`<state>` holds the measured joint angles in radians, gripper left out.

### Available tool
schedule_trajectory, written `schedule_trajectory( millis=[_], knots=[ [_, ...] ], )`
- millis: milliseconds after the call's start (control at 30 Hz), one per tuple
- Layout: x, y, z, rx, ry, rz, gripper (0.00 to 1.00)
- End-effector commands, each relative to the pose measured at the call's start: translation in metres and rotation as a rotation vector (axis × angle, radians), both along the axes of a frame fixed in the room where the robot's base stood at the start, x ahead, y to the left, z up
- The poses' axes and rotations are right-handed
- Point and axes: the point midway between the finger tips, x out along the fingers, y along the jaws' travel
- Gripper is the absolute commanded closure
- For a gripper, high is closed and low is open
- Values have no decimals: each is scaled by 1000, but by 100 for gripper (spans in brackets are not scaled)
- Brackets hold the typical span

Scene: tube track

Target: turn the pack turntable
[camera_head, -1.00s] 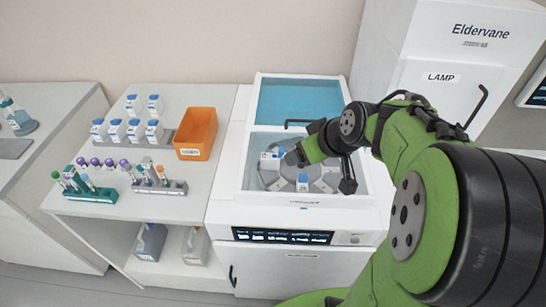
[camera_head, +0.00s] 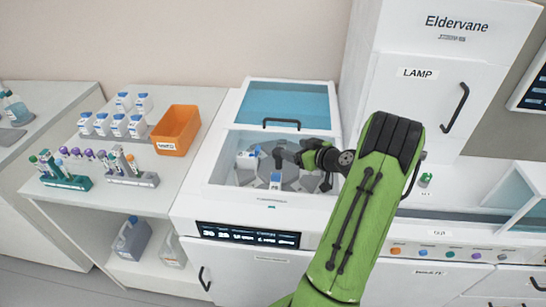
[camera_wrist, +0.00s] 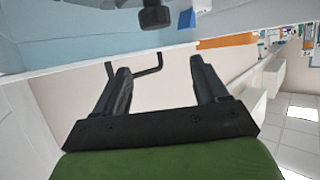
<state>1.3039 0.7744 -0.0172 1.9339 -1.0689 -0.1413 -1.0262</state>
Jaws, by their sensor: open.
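The pack turntable, a grey round plate (camera_head: 291,186), sits down in the open white well of the bench machine in the head view. White packs with blue caps stand on it, one at the left (camera_head: 248,158) and one at the front (camera_head: 275,181). My gripper (camera_head: 288,156) is over the turntable, coming from the right, and partly hides it. In the wrist view my gripper (camera_wrist: 160,68) has its two dark fingers spread with nothing held between them. A dark knob-like part (camera_wrist: 155,16) and a bit of blue show beyond the fingers. Contact with the turntable cannot be told.
A blue-windowed lid with a dark handle (camera_head: 281,123) stands behind the well. A white LAMP cabinet (camera_head: 425,100) rises at the right. On the left bench are an orange bin (camera_head: 177,130), several bottles and tube racks (camera_head: 132,177). The well walls surround the turntable.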

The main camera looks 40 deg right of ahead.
Motion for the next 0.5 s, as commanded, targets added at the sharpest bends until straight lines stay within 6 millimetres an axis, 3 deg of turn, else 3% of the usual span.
schedule_trajectory(
  millis=[500],
  knots=[
    [-1, -1, -37, 0, -1, -2, 28]
  ],
)
